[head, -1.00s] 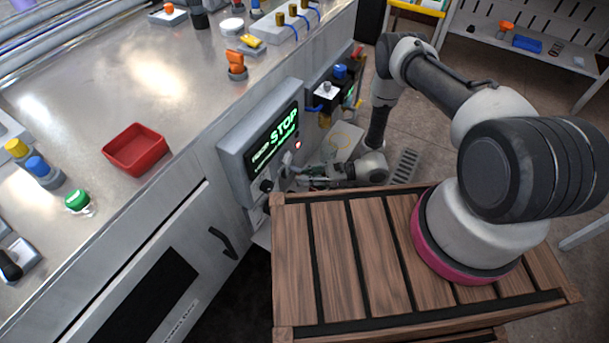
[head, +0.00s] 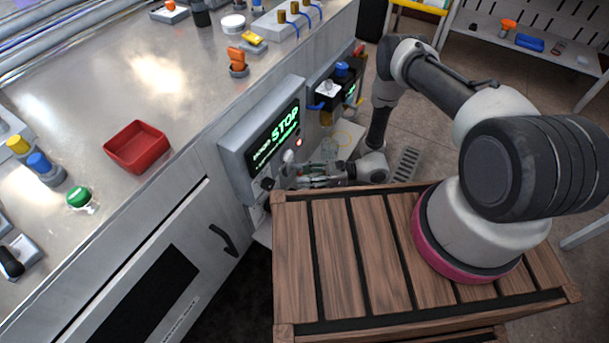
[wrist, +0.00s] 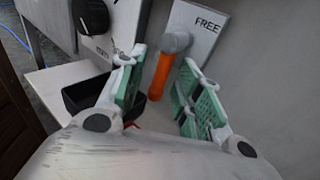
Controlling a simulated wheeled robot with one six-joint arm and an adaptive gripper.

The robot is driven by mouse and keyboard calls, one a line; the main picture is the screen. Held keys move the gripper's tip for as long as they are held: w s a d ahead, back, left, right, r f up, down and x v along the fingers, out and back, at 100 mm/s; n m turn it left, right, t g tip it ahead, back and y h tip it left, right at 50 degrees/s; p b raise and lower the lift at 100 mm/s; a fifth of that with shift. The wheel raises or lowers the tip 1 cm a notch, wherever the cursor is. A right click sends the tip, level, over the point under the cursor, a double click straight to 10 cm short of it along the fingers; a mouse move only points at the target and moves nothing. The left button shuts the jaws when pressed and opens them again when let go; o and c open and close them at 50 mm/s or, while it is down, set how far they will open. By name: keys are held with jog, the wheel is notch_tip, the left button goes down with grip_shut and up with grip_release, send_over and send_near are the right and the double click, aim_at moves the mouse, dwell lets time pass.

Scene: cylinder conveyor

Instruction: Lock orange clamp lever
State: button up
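The orange clamp lever (wrist: 161,76) shows in the wrist view, hanging down and slightly left from a grey pivot on a pale plate (wrist: 203,25) marked FREE. My gripper (wrist: 160,74) is open, with one green-padded finger on each side of the lever in the picture. I see no clear contact between pads and lever. In the head view my gripper (head: 298,180) is low beside the bench front, below the STOP display (head: 272,136). The clamp lever cannot be made out there.
A black knob (wrist: 90,15) and a dark open box (wrist: 90,94) are left of the lever. The wooden crate top (head: 335,260) lies close below my arm. A red tray (head: 137,146) and an orange fitting (head: 237,60) stand on the bench.

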jog(key=shift+d, duration=0.1)
jog(key=d+r, duration=0.1)
jog(key=d, duration=1)
jog(key=shift+s+d, duration=0.15)
jog(key=shift+d, duration=0.25)
jog(key=shift+f, duration=0.1)
